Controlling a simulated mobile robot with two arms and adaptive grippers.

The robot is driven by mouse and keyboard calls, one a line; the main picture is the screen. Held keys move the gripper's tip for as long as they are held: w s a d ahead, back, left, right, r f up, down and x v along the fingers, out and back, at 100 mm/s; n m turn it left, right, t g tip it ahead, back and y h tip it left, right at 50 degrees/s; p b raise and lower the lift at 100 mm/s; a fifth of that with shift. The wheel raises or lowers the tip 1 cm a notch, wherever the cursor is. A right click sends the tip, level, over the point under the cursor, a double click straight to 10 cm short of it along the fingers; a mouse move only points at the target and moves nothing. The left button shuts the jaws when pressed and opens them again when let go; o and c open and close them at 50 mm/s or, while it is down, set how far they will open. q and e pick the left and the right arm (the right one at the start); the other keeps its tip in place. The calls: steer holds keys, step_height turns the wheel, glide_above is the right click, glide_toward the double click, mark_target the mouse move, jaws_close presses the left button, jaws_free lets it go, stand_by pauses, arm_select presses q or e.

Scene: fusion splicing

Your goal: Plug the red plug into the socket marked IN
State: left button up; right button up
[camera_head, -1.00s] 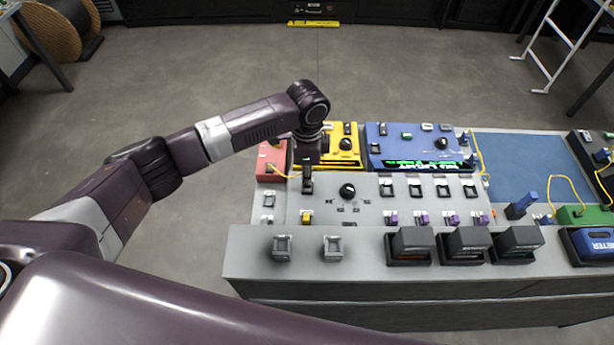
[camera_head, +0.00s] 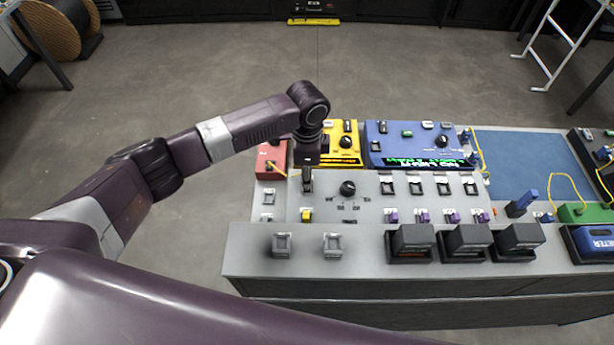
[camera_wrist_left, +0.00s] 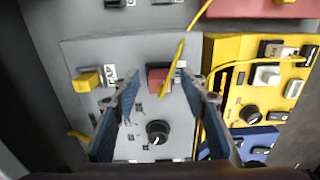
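The red plug (camera_wrist_left: 158,78) is on the grey panel (camera_wrist_left: 85,50) in the left wrist view, with a yellow cable (camera_wrist_left: 179,50) running up from beside it. My left gripper (camera_wrist_left: 160,86) is open, its two blue-grey fingers on either side of the red plug with gaps visible. In the head view my left gripper (camera_head: 307,188) points down at the left part of the panel and hides the plug. A marking IN is not readable in either view, so I cannot tell which socket it is. My right gripper is not in view.
A black knob (camera_wrist_left: 158,132) is close to the fingers. The red box (camera_head: 270,162), yellow box (camera_head: 347,158) and blue box (camera_head: 400,160) stand behind the panel. Two grey holders (camera_head: 282,246) stand in front.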

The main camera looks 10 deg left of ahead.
arm_select(q)
steer(key=shift+r, duration=0.1)
step_height(320, 180, up, 12)
stand_by(0.5)
